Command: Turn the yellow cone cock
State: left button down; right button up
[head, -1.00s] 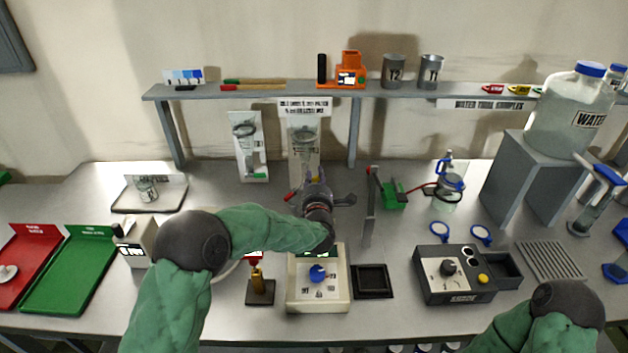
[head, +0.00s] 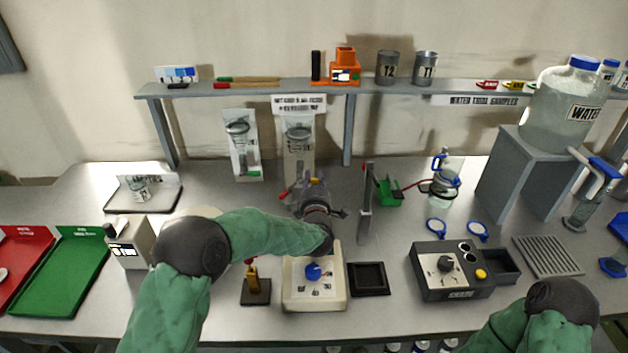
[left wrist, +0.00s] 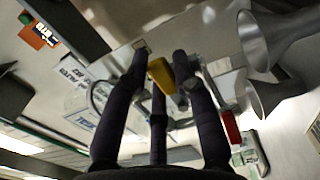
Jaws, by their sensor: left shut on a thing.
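The yellow cone cock (left wrist: 161,73) is between the dark fingers of my left gripper (left wrist: 160,62) in the left wrist view. The fingers are closed around it on both sides. In the head view my left gripper (head: 312,190) is above the table, in front of the tall glassware panel, and its wrist and forearm hide most of what it holds. A red handle (left wrist: 230,127) shows to the right of the fingers in the wrist view. My right gripper is outside the frames; only part of that arm shows at lower right.
A white device with a blue knob (head: 313,271) stands just below my left wrist. A grey upright post (head: 366,205) is close to the right of the gripper. A black control box (head: 447,270) and a water tank (head: 565,105) are farther right. The shelf (head: 300,88) runs behind.

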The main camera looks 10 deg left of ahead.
pick_arm(q)
jog(key=shift+f, duration=0.1)
jog(key=c, duration=1)
grip_release()
